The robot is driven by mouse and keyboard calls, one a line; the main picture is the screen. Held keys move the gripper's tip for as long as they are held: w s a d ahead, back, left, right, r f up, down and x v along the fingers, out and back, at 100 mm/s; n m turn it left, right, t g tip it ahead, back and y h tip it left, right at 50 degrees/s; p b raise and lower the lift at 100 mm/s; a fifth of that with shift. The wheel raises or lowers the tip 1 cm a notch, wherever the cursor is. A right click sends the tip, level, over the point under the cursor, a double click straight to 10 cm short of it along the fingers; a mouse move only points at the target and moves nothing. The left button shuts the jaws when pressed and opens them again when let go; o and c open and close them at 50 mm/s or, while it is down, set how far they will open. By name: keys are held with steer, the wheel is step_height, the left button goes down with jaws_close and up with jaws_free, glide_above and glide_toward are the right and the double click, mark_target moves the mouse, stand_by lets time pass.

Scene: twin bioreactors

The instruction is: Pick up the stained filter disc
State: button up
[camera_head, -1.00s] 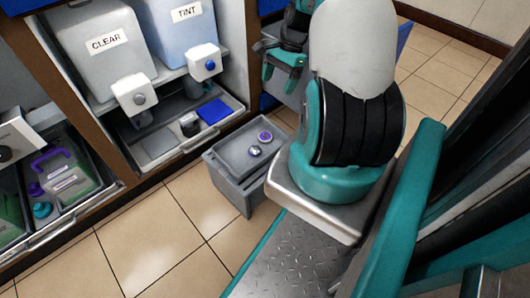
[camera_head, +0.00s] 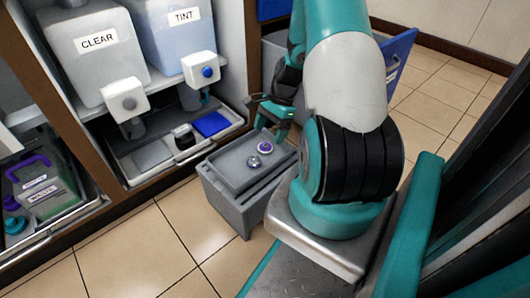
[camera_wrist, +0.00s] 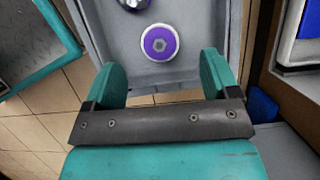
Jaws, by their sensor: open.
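Two small round discs lie on the grey bin's top tray. The farther disc (camera_head: 265,147) has a purple face, pale rim and grey hexagonal centre; it shows whole in the wrist view (camera_wrist: 159,43). The nearer disc (camera_head: 254,162) looks silvery with some purple; the wrist view's top edge cuts it off (camera_wrist: 133,4). I cannot tell for certain which is the stained filter disc. My gripper (camera_head: 273,110) is beyond the tray's far end. In the wrist view my gripper (camera_wrist: 162,74) is open and empty, with the purple disc ahead, roughly centred between its fingers.
The grey bin (camera_head: 236,205) stands on the tiled floor beside my base. The shelf at left holds CLEAR (camera_head: 97,45) and TINT (camera_head: 180,25) containers, above a drawer with a blue block (camera_head: 210,124).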

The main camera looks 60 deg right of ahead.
mark_target(265, 145)
steer(key=b+x, duration=0.4)
steer(key=x, duration=0.1)
steer(key=shift+d, duration=0.15)
steer(key=shift+r, duration=0.1)
steer(key=c, duration=1)
